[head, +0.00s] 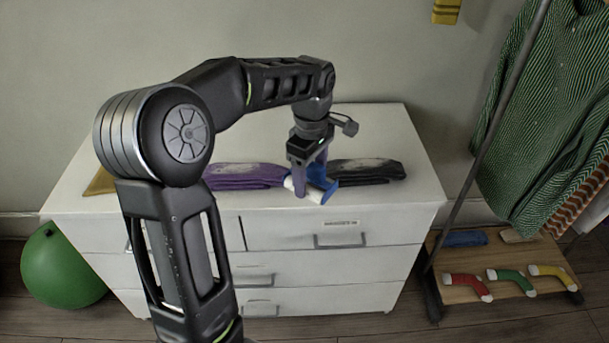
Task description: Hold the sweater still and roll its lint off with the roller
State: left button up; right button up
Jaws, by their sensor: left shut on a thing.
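A folded purple sweater (245,177) lies on the white dresser top with pale lint on its upper side. A folded dark garment (367,171), also with pale lint, lies to its right. My left gripper (307,180) points down between the two and is shut on a lint roller (330,191) with blue and white parts. The roller is low at the dresser's front edge; I cannot tell whether it touches the purple sweater. Part of the roller is hidden by the fingers. My right gripper is not in view.
The white dresser (395,125) has free room behind the garments. A mustard cloth (101,183) lies at its left end. A green ball (62,266) is on the floor at left. At right stands a clothes rack with a green striped shirt (540,120) and several socks on its wooden shelf (460,262).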

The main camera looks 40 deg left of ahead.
pick_arm(q)
jog(key=shift+w+d+f+m, duration=0.15)
jog(key=shift+d+m, duration=0.35)
jog(key=shift+m, duration=0.3)
jog(key=w+d+f+m, duration=0.2)
jog(key=d+m, duration=0.6)
jog(key=w+d+f+m, duration=0.2)
jog(key=d+f+m, duration=0.1)
jog(key=d+m, duration=0.5)
jog(key=shift+w+d+f+m, duration=0.2)
jog(key=shift+w+f+m, duration=0.2)
jog(key=shift+m, duration=0.1)
